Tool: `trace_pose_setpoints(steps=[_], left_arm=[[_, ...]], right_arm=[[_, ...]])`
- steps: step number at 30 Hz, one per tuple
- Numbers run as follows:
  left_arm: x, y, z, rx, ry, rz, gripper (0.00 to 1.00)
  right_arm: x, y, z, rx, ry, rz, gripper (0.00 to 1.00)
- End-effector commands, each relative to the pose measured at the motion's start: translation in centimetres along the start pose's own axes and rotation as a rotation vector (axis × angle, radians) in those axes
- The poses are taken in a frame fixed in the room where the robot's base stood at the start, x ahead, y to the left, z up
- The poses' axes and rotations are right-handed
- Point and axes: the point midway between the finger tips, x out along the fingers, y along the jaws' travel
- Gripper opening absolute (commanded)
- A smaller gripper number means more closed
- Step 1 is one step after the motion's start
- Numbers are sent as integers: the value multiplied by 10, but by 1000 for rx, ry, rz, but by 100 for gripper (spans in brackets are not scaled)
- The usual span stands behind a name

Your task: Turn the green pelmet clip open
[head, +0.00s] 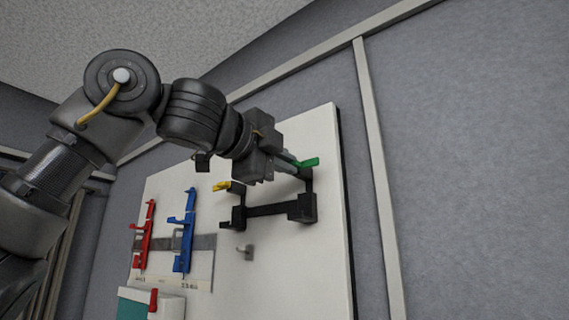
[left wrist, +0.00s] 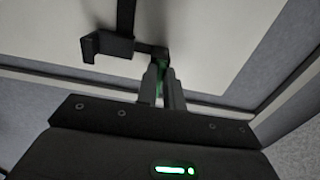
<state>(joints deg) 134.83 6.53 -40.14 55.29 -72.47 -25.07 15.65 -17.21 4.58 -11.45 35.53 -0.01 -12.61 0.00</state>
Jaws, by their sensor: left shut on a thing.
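The green pelmet clip (head: 309,162) is at the upper right end of a black bracket (head: 268,211) on a white board. My left gripper (head: 294,161) is at the clip, its fingers shut on it. In the left wrist view, the two fingers (left wrist: 160,84) are close together with a sliver of green between them. Most of the clip is hidden there by the fingers. The black bracket also shows in the left wrist view (left wrist: 112,46), beyond the fingertips. My right gripper is in neither view.
A yellow clip (head: 222,186) is at the bracket's left end. Red (head: 145,236) and blue (head: 184,233) pieces stand on a grey strip at the board's left. A small hook (head: 245,252) is below the bracket. The white board's (head: 322,272) lower right is bare.

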Motion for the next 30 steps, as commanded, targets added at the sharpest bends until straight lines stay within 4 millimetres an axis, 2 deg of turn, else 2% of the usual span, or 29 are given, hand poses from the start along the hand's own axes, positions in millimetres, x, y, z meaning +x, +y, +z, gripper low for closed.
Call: trace_pose_setpoints(steps=[12, 13, 18, 26, 30], left_arm=[[0, 0, 0, -9, -1, 1, 0], [0, 0, 0, -9, -1, 1, 10], [0, 0, 0, -8, 0, 1, 31], [0, 0, 0, -7, 0, 0, 31], [-11, 2, 0, -7, 0, -2, 31]], right_arm=[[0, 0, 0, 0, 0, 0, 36], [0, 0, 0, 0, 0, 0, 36], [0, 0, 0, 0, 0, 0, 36], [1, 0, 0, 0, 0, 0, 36], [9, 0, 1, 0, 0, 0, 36]])
